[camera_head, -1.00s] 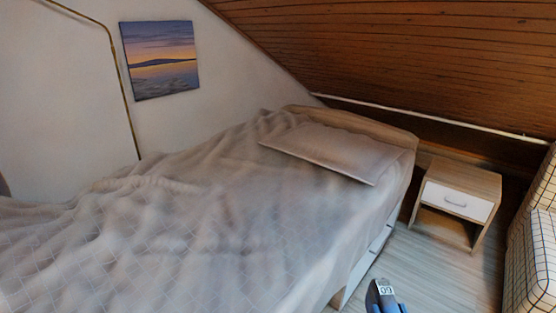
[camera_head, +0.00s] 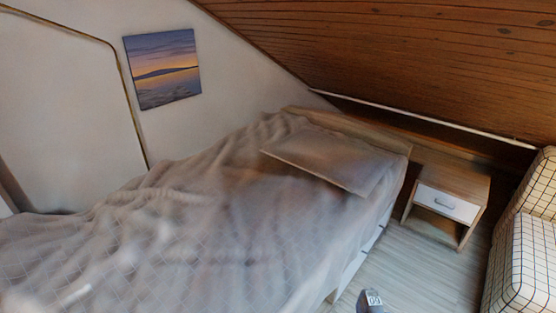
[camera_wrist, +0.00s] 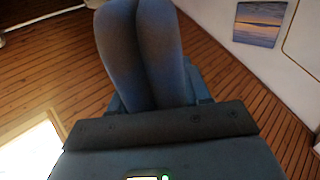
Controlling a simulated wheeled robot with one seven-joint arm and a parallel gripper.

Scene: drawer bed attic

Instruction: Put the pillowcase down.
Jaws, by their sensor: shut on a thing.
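My gripper (camera_wrist: 138,12) fills the upper middle of the wrist view. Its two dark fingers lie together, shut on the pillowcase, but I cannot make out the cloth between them. In the head view only a small part of my arm shows at the bottom edge, and the gripper is out of sight. A flat, grey-beige pillow (camera_head: 325,155) lies on the far end of the bed, apart from that part of my arm.
The bed (camera_head: 150,235) has a rumpled grey-beige cover with broad clear areas. A nightstand (camera_head: 447,203) with a white drawer stands right of its head. A checked armchair (camera_head: 525,245) is at the right edge. The sloping wooden ceiling (camera_head: 400,60) hangs low over the headboard.

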